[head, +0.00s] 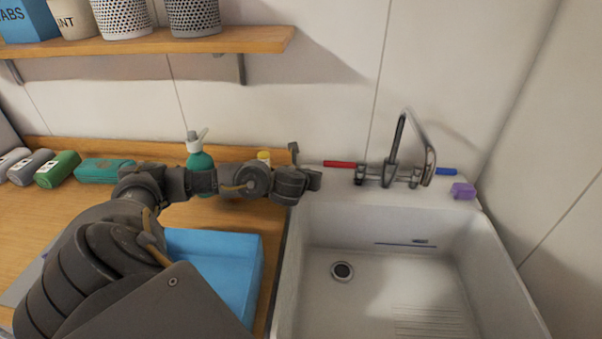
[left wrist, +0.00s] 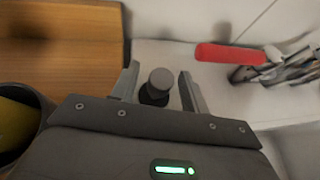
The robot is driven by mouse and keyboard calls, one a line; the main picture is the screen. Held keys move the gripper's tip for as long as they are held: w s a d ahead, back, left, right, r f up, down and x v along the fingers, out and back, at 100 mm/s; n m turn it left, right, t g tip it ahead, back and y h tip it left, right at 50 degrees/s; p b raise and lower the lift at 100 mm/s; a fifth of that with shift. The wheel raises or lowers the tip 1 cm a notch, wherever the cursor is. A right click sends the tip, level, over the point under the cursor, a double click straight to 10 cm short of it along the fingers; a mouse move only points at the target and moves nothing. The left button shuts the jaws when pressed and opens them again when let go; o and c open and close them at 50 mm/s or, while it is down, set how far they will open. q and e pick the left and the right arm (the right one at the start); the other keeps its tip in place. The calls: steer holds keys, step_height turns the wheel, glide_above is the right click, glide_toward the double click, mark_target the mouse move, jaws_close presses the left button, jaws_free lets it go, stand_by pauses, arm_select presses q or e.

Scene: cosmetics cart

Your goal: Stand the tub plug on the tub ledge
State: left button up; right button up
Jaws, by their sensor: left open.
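My left gripper (head: 312,180) is at the near-left end of the white tub ledge (head: 338,181), beside the wooden counter. In the left wrist view its two fingers (left wrist: 159,86) are open, one on each side of the tub plug. The plug (left wrist: 160,80) has a rounded grey top and a darker, black lower part. I cannot make out the plug in the head view, where my gripper covers that spot. My right gripper is in neither view.
The tap (head: 395,165) with red (head: 341,164) and blue (head: 446,171) handles stands right of the gripper. A purple block (head: 462,191) sits at the ledge's right. The basin (head: 375,275) is empty. A green bottle (head: 200,160) and blue box (head: 225,260) are left, near my arm.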

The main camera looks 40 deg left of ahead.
arm_select(q)
steer(key=p+v, duration=0.3)
steer(key=v, duration=0.7)
steer(key=shift+s, duration=0.15)
